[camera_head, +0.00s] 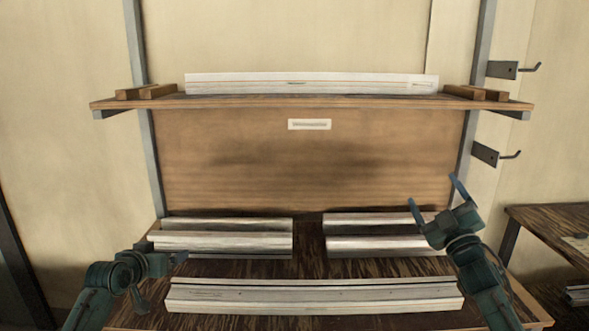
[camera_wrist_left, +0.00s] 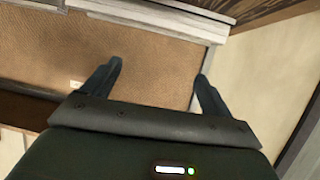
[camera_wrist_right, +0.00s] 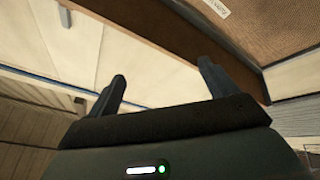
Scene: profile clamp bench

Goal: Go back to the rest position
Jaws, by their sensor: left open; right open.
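My right gripper (camera_head: 434,196) is raised at the right side of the bench, its two fingers spread and pointing up in front of the back panel. It is empty; its fingers also show apart in the right wrist view (camera_wrist_right: 162,88). My left gripper (camera_head: 162,279) is low at the left, beside the left end of the front profile. In the left wrist view (camera_wrist_left: 157,80) its fingers are apart with nothing between them. A long pale profile (camera_head: 310,297) lies along the front of the bench. Neither gripper holds anything.
Shorter profiles lie in pairs at the back left (camera_head: 220,241) and back right (camera_head: 372,243). A shelf (camera_head: 310,101) above carries a long white profile (camera_head: 310,83) and wooden blocks (camera_head: 146,92). Wall hooks (camera_head: 503,70) and another table (camera_head: 555,225) are at the right.

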